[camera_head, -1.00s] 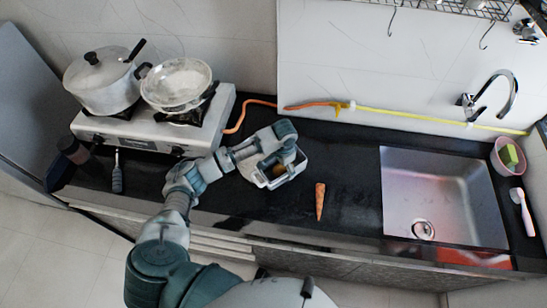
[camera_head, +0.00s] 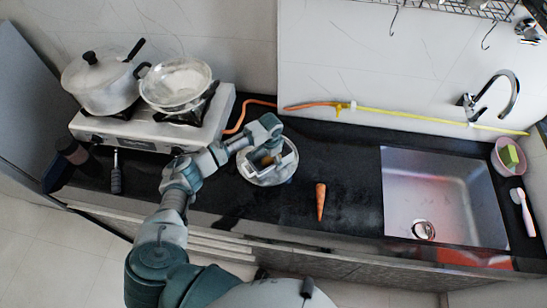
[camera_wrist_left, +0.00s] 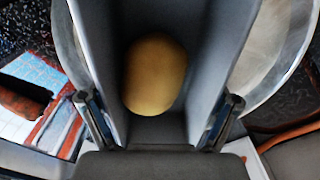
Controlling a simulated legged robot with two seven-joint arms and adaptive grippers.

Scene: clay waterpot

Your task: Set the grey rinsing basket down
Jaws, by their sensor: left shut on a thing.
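The grey rinsing basket (camera_wrist_left: 210,50) fills the middle of the left wrist view, with a round tan item (camera_wrist_left: 155,75) like a potato inside it. In the head view the basket (camera_head: 288,160) is small and partly hidden by my gripper. My left gripper (camera_head: 266,157) is shut on the basket, with a finger at each side in the wrist view. A round, shiny bowl (camera_head: 268,182) lies under or around the basket; its rim also shows in the wrist view (camera_wrist_left: 275,75). I cannot tell whether the basket touches it. My right gripper is not in view.
A carrot (camera_head: 320,202) lies on the black counter, right of the bowl. The stove (camera_head: 130,130) with a pot (camera_head: 98,85) and a pan (camera_head: 176,84) is at the left. The sink (camera_head: 440,190) is at the right. The counter between bowl and sink is mostly clear.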

